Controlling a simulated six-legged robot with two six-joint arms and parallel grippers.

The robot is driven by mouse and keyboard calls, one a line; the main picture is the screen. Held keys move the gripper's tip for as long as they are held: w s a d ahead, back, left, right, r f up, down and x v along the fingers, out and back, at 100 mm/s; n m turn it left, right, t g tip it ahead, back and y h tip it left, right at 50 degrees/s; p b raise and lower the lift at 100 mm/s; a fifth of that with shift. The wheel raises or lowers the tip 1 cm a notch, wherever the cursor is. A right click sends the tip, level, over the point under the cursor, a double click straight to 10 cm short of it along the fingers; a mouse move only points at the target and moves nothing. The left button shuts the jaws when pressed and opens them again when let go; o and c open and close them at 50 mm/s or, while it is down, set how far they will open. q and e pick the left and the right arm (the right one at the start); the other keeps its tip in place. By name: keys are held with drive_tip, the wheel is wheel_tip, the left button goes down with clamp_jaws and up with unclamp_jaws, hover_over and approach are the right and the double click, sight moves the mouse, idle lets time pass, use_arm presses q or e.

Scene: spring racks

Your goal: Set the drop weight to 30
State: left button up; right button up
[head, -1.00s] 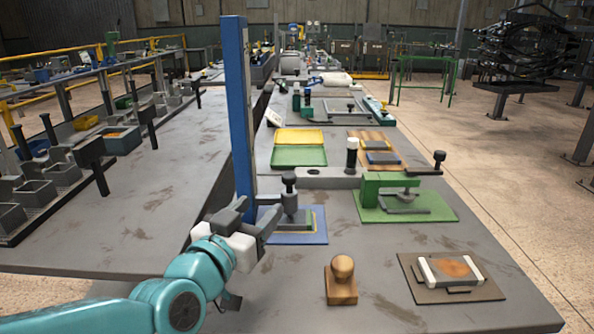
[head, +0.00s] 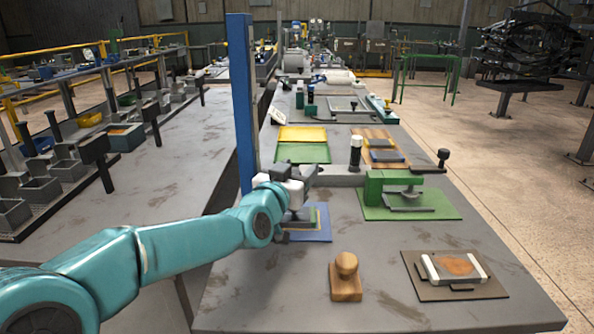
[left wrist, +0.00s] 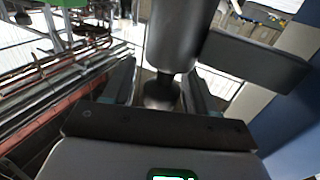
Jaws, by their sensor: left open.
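The drop-weight stand has a tall blue post (head: 240,105) on a blue base plate (head: 318,228) at the near left of the bench. My left gripper (head: 305,176) is at the post's right side, above the base plate, and hides the dark knobbed part there. In the left wrist view, a dark cylinder (left wrist: 172,35) with a rounded knob (left wrist: 160,91) lies between the open fingers of the gripper (left wrist: 160,95). I cannot tell whether the fingers touch it. A dark arm (left wrist: 255,55) extends from the cylinder towards the post. No scale figures are readable.
A wooden stamp-like block (head: 346,278) stands on the bench's near part. A green fixture (head: 395,187) and a brown board with a clamped plate (head: 455,272) are to the right. A yellow and green tray (head: 302,146) lies behind. Bare bench (head: 270,290) is at the front.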

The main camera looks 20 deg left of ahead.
use_arm(q)
drive_tip(key=shift+c, duration=0.3)
clamp_jaws()
wheel_tip(320, 180, up, 30)
drive_tip(key=p, duration=2.5)
drive_tip(key=shift+p, duration=0.35)
drive_tip(key=shift+o, duration=0.3)
unclamp_jaws()
